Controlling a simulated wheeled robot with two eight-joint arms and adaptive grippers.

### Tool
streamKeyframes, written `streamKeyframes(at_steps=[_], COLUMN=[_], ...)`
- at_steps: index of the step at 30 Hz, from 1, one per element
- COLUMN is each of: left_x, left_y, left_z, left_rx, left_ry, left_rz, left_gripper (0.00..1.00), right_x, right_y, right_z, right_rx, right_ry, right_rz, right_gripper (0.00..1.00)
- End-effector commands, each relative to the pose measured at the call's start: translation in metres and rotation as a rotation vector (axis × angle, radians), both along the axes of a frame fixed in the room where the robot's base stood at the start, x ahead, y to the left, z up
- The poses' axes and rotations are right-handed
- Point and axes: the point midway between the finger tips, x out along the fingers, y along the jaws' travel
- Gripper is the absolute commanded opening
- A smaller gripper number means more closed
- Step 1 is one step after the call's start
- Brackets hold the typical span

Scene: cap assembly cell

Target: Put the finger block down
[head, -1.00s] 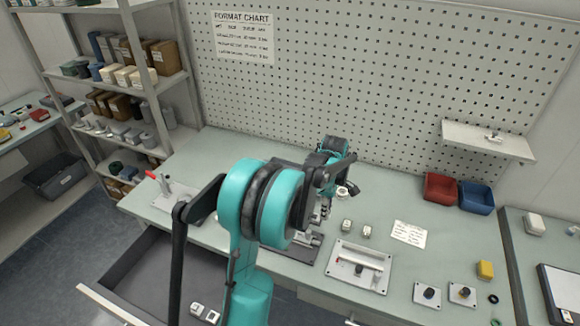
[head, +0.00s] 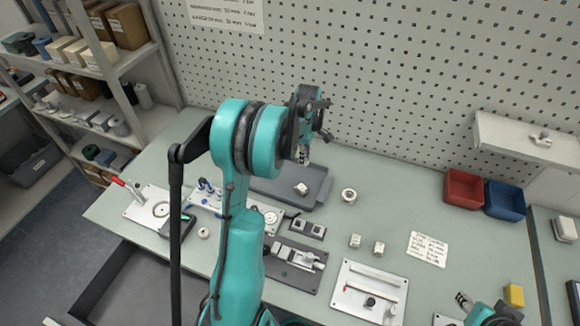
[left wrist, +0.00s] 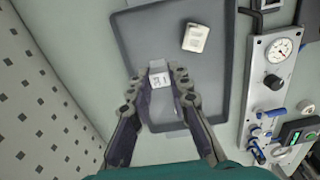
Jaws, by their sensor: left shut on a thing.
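My left gripper (head: 303,160) is above the dark grey tray (head: 318,192) near the pegboard. In the left wrist view its two fingers (left wrist: 161,82) are shut on a small white finger block with markings (left wrist: 158,78), held at the fingertips over the tray (left wrist: 135,35). A second white block (head: 301,189) lies in the tray; it also shows in the left wrist view (left wrist: 196,37), apart from the held one. The gap between the held block and the tray floor is hard to judge. My right gripper (head: 464,300) shows partly at the lower right; its jaw state is unclear.
Two white blocks (head: 367,244) and a round ring part (head: 348,196) stand on the bench. A gauge panel (left wrist: 275,75) is beside the tray. A vise plate (head: 295,263), a rod fixture (head: 370,290) and red and blue bins (head: 464,188) are to the right. An open drawer is below.

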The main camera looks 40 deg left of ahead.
Motion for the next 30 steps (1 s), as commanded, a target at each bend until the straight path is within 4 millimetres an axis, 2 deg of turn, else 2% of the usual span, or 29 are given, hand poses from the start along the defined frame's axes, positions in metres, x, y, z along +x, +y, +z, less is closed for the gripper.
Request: streamKeyframes(at_steps=[1,3,9,14,21,30], left_x=[-0.002,-0.003,-0.006,-0.006,-0.006,-0.006], left_y=[0.013,0.028,0.052,0.055,0.054,0.054], left_z=[-0.01,-0.018,-0.032,-0.042,-0.074,-0.075], left_rx=[0.0,0.0,0.0,0.0,0.0,0.0], left_ry=[0.0,0.0,0.0,0.0,0.0,0.0], left_rz=[0.005,0.004,0.001,-0.001,-0.001,-0.001], left_gripper=[0.0,0.0,0.0,0.0,0.0,0.0], right_x=[0.0,0.0,0.0,0.0,0.0,0.0], right_y=[0.0,0.0,0.0,0.0,0.0,0.0], right_z=[-0.005,-0.007,-0.011,-0.014,-0.024,-0.024], right_rx=[0.0,0.0,0.0,0.0,0.0,0.0], right_ry=[0.0,0.0,0.0,0.0,0.0,0.0], right_rz=[0.0,0.0,0.0,0.0,0.0,0.0], right_gripper=[0.4,0.4,0.4,0.4,0.4,0.4])
